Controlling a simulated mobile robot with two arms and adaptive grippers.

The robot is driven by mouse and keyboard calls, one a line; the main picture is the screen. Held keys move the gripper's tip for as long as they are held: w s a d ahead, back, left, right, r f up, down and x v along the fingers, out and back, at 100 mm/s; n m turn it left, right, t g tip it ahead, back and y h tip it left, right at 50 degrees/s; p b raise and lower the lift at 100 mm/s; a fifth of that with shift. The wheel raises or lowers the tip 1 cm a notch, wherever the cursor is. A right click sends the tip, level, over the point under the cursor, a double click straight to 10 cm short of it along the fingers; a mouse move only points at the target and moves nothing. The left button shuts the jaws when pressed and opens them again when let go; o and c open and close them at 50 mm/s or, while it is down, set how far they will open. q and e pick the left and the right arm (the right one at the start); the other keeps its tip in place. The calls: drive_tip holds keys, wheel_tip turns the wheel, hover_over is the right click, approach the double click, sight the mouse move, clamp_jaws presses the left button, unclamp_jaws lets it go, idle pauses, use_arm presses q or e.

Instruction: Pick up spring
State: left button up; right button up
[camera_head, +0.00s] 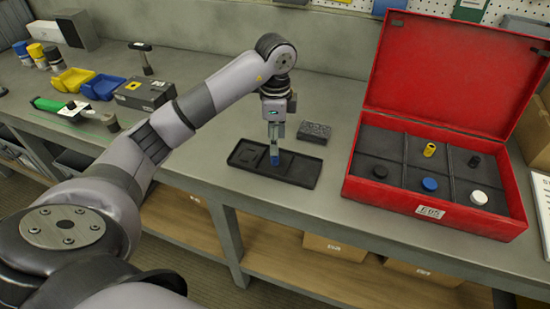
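I cannot make out a part that is clearly a coiled spring. My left gripper (276,145) points straight down over a shallow black tray (300,171) on the bench. A small blue part (274,159) shows right at its fingertips, above or in the tray. The fingers look close together, but whether they grip the blue part is too small to tell. An open red case (361,196) to the right has black compartments. They hold a yellow cylinder (429,149), a blue round part (429,184), a white round part (478,198) and small black parts (380,171). My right gripper is out of view.
A dark block with holes (314,132) lies just behind the tray. The red lid (455,75) stands up at the back right. Yellow (72,80) and blue (103,87) bins and a grey box (145,92) are at the left. The bench front beside the tray is clear.

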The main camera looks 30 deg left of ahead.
sight(275, 159)
use_arm(q)
drive_tip(key=shift+s+f, duration=0.1)
drive_tip(key=shift+f, duration=0.5)
drive_tip(key=f+p, duration=0.2)
drive_tip(key=f, duration=0.2)
drive_tip(key=shift+a+f, duration=0.15)
drive_tip(key=shift+a, duration=0.05)
drive_tip(key=shift+f, duration=0.55)
drive_tip(key=shift+w, duration=0.2)
drive_tip(key=shift+c, duration=1.8)
clamp_jaws()
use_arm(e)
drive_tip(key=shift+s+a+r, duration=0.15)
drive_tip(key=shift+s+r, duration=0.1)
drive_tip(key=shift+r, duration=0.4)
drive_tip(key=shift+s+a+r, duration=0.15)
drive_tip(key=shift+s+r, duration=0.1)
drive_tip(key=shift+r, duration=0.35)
